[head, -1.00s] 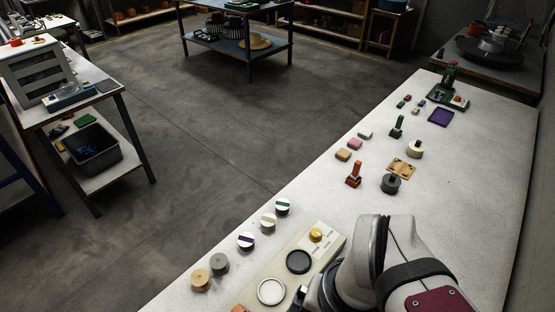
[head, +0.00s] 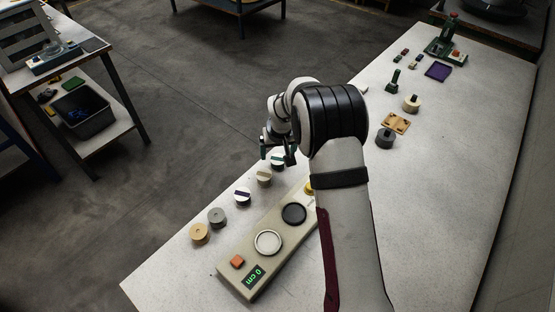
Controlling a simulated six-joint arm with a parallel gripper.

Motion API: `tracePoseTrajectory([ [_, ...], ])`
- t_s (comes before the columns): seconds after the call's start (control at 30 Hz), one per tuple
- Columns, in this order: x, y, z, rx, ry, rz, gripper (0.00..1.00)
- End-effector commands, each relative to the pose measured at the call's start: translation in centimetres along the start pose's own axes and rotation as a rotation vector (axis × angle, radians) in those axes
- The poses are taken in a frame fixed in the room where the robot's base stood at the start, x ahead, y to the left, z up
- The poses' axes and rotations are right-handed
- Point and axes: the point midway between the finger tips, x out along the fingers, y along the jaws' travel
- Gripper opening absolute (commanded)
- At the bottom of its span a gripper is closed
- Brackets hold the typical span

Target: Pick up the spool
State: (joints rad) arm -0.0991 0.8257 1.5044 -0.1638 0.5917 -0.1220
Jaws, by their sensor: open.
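Several short round spools stand in a row along the bench's left edge. They are a tan one (head: 200,233), a grey one (head: 217,217), a white one with a purple stripe (head: 243,196) and a white one with a cream stripe (head: 264,177). A white one with a green stripe (head: 279,163) is partly hidden by my gripper. My gripper (head: 277,154) points down with its fingers apart, at the far end of this row. It appears over the green-striped spool; I cannot tell its height above it.
A beige device (head: 268,243) with a black disc, a white ring, an orange button and a "0 cm" display lies beside the row. My arm covers the bench middle. A grey pot (head: 385,139), wooden plate (head: 396,123) and purple tray (head: 438,72) lie farther back.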

Motion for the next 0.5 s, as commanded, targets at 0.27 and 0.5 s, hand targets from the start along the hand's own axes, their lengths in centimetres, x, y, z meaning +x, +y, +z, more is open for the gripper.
tracePoseTrajectory([
  [0.27,4.9,0.2,0.0,0.001,-0.001,0.000,0.88],
  [0.5,5.4,0.2,0.0,0.001,0.000,0.001,0.88],
])
